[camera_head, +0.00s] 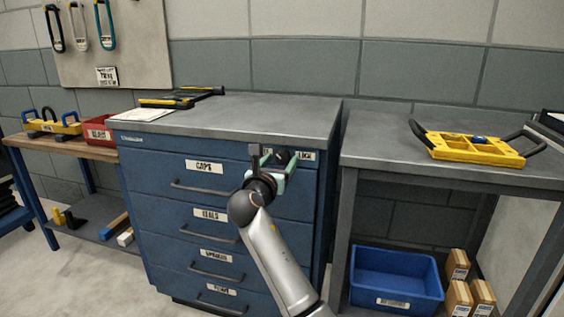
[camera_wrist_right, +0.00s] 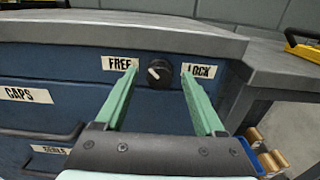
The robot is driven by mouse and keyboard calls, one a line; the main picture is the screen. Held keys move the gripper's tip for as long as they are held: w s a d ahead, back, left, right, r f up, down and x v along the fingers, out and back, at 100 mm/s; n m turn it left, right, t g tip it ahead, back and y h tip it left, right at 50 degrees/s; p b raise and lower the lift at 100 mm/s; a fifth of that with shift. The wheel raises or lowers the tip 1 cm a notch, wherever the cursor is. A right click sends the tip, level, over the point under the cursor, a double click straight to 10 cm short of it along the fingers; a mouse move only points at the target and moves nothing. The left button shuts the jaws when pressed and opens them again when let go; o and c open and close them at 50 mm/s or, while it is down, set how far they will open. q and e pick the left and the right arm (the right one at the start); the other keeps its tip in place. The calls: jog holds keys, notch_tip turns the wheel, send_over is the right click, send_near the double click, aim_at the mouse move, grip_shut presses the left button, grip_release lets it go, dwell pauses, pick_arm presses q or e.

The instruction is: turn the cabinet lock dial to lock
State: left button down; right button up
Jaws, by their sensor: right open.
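The lock dial (camera_wrist_right: 159,74) is a round black knob on the top front panel of the blue cabinet (camera_head: 140,165). Its white mark points up and left, toward the FREE label (camera_wrist_right: 120,63). The LOCK label (camera_wrist_right: 201,71) is to its right. My right gripper (camera_wrist_right: 160,82) is open in front of the panel, with one green finger on each side of the dial; I cannot tell whether they touch it. In the head view the right gripper (camera_head: 277,164) partly hides the dial and the labels. My left gripper is not in view.
Labelled drawers with bar handles, such as the CAPS drawer (camera_head: 204,184), lie below and left. A grey table (camera_head: 390,150) with a yellow tray (camera_head: 470,153) stands at the right, over a blue bin (camera_head: 397,281). A black and yellow item (camera_head: 183,98) lies on the cabinet top.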

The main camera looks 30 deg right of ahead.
jog(key=shift+w+d, duration=0.1)
dwell(0.3)
grip_shut()
dwell(0.4)
